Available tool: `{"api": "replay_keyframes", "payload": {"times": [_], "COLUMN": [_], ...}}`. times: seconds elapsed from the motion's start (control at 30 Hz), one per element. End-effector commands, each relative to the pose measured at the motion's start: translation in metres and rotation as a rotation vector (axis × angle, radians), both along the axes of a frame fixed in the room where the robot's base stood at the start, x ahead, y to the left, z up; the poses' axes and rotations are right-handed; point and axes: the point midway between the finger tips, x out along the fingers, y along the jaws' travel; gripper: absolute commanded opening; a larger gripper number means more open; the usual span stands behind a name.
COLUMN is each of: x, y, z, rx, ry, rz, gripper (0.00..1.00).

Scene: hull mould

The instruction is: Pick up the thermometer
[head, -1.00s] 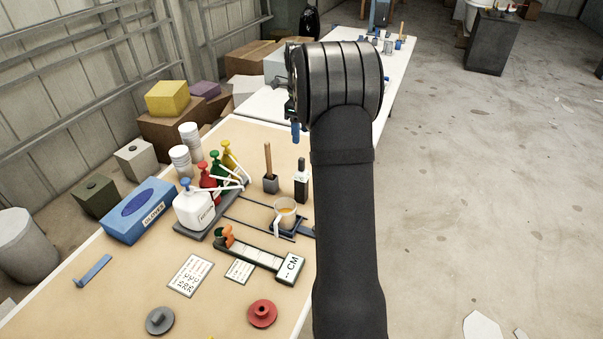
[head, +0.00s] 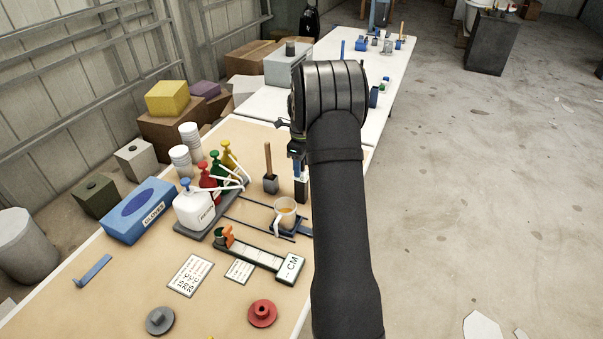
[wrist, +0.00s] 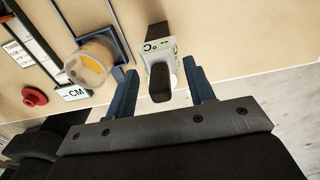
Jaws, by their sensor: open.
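The thermometer (wrist: 160,60) stands on the tan table, a dark handle rising from a pale body with "°C" markings. In the wrist view it lies between the two blue fingers of my gripper (wrist: 158,84), with a gap visible on each side. My gripper is open and holds nothing. In the head view the gripper (head: 297,160) hangs over the thermometer (head: 301,190), whose upper part is hidden by the fingers and arm. I cannot tell the exact height of the fingertips relative to the handle.
A cup of amber liquid (head: 286,212) stands on a blue holder close by. A wooden-handled tool in a grey block (head: 270,183) stands to the left. Pump bottles (head: 195,210) and a slide gauge (head: 255,254) are farther left and in front. The table edge lies close to the right.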

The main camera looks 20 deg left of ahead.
Motion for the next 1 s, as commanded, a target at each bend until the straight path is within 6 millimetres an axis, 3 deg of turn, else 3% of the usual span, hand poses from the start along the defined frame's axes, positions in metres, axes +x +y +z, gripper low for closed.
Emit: {"api": "replay_keyframes", "payload": {"times": [0.2,0.43,0.77,1.0], "x": [0.000,0.000,0.000,0.001], "y": [0.000,0.000,0.000,0.001], "z": [-0.001,-0.001,0.002,0.025], "rx": [0.000,0.000,0.001,0.002], "ry": [0.000,0.000,-0.001,-0.004], "rz": [0.000,0.000,0.000,0.000], "gripper": [0.47,0.02,0.00,0.00]}}
